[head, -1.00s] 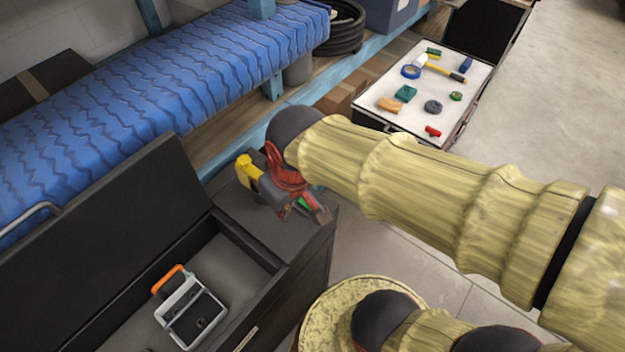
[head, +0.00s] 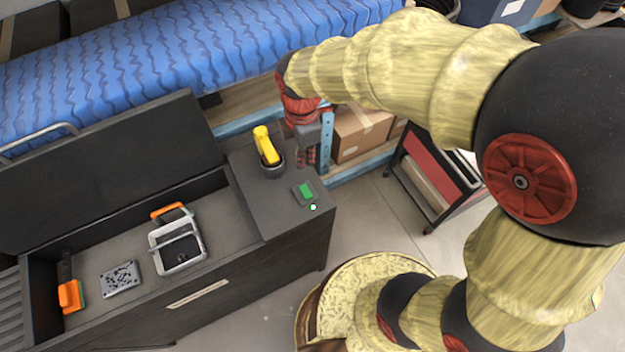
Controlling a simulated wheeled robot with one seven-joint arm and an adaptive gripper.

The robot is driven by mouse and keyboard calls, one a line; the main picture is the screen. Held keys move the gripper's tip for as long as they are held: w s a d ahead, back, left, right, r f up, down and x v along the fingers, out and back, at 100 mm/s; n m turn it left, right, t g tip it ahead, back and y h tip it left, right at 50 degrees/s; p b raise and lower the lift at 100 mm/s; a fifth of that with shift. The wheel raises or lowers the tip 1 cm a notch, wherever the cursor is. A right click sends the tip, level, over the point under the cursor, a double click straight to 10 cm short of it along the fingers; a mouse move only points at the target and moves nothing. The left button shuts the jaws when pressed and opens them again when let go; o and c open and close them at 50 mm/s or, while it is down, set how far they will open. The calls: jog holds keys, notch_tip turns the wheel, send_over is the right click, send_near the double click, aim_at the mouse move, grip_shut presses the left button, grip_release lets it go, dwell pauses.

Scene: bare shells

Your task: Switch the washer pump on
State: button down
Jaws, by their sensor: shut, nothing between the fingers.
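The parts washer is a dark cabinet (head: 218,283) with its lid (head: 110,175) open. On its top right end is a green rocker switch (head: 305,192) on a dark plate. A small round light (head: 313,207) beside the switch looks bright, whitish-green. I cannot tell the rocker's tilt. My gripper (head: 306,162) is shut and empty, pointing down, behind the switch and apart from it in the picture. Both switch and light are uncovered.
A yellow-handled tool (head: 266,145) stands in a dark holder near the gripper. The washer basin holds a grey frame-like part (head: 177,245), a metal plate (head: 120,279) and an orange-handled item (head: 70,294). A blue-covered bench (head: 180,55) and a cardboard box (head: 360,132) are behind.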

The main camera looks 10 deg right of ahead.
aim_at(306, 189)
jog(key=shift+n, duration=0.4)
notch_tip(306, 189, down, 13)
jog(key=shift+f+b, duration=0.2)
jog(key=shift+b, duration=0.65)
jog(key=shift+f, duration=0.3)
jog(key=shift+w+f, duration=0.15)
jog(key=shift+f, duration=0.3)
jog(key=shift+s, duration=0.25)
